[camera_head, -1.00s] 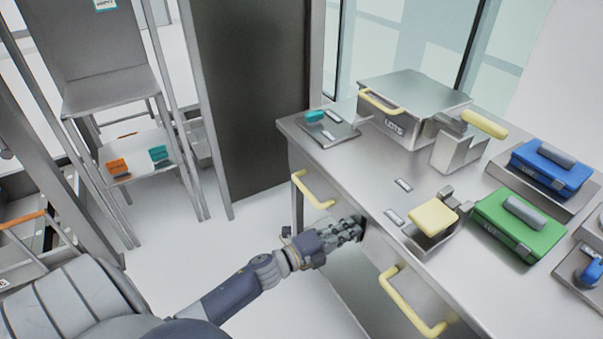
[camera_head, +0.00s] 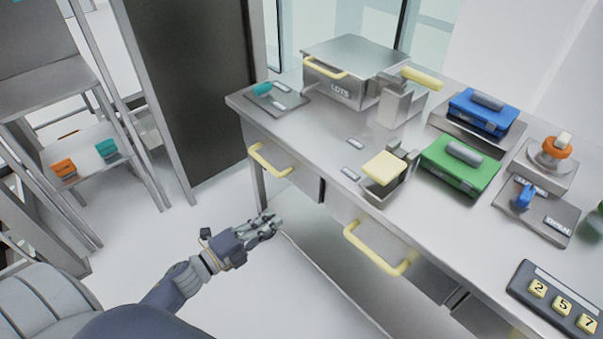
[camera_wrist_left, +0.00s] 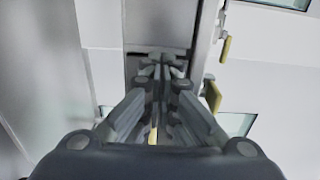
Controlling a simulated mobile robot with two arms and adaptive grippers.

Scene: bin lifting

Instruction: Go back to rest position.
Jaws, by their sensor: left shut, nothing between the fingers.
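My left gripper (camera_head: 270,226) is shut and empty in the head view. It hangs over the floor in front of the metal workbench (camera_head: 315,130), apart from the drawers. In the left wrist view its fingers (camera_wrist_left: 160,72) are together in the middle, with nothing between them. My right gripper is in neither view.
The bench front has yellow drawer handles (camera_head: 268,160) and (camera_head: 376,250). A green case (camera_head: 459,172), a blue case (camera_head: 480,115), a LOTS box (camera_head: 340,88) and a keypad (camera_head: 555,302) stand on top. A rack (camera_head: 85,148) is at left. Floor (camera_head: 215,210) between is clear.

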